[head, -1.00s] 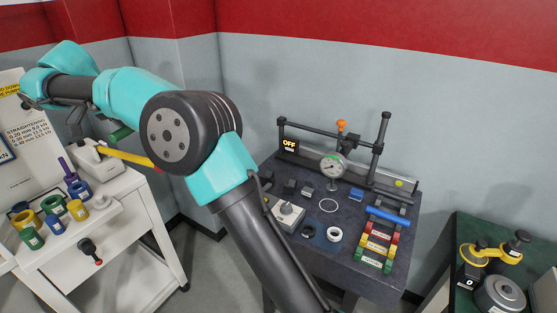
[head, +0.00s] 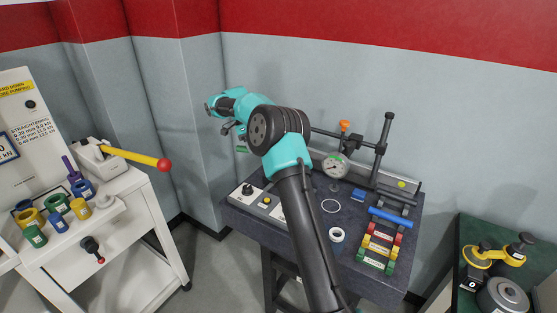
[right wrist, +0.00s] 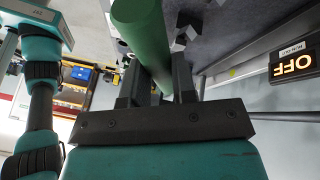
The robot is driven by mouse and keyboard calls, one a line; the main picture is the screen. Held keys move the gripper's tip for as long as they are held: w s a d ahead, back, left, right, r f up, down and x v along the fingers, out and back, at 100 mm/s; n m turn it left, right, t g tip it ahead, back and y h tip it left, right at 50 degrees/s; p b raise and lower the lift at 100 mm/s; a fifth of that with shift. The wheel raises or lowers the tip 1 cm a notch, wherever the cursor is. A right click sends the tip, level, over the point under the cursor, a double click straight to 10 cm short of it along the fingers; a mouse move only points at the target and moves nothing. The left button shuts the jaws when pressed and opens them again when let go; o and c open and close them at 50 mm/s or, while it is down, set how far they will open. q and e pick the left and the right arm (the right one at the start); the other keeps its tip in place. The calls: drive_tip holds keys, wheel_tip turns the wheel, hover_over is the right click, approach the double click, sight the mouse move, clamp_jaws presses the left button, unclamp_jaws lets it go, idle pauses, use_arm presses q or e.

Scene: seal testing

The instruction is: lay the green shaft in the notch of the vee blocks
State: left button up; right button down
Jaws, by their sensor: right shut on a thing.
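My right gripper (right wrist: 157,78) is shut on the green shaft (right wrist: 142,35), which runs between its two fingers in the right wrist view. In the head view this gripper (head: 237,135) is mostly hidden behind my arm, at the left back of the dark bench, and only a small green end of the shaft (head: 241,150) shows. Dark angular blocks (right wrist: 186,27), which look like the vee blocks, are beyond the shaft in the right wrist view. In the head view my arm covers that part of the bench. My left gripper is not in view.
On the dark bench (head: 345,265) are a dial gauge (head: 334,165), a blue bar (head: 390,217), a white ring (head: 337,235) and coloured labelled blocks (head: 380,247). A lit OFF sign (right wrist: 295,62) is close by at right. A white cart (head: 150,240) with a yellow lever stands left.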

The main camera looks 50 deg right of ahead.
drive_tip(key=s+d+f+m+y, duration=0.1)
drive_tip(key=s+d+f+m, duration=0.3)
drive_tip(key=s+d+f, duration=0.1)
drive_tip(key=shift+s+d+f+y, duration=0.4)
drive_tip(key=shift+d+f, duration=0.35)
drive_tip(key=shift+d, duration=0.5)
drive_tip(key=shift+f, duration=0.15)
drive_tip(key=shift+f, duration=2.95)
drive_tip(key=shift+f, duration=0.6)
drive_tip(key=c, duration=0.8)
unclamp_jaws()
drive_tip(key=shift+c, duration=0.2)
drive_tip(key=shift+f, duration=0.1)
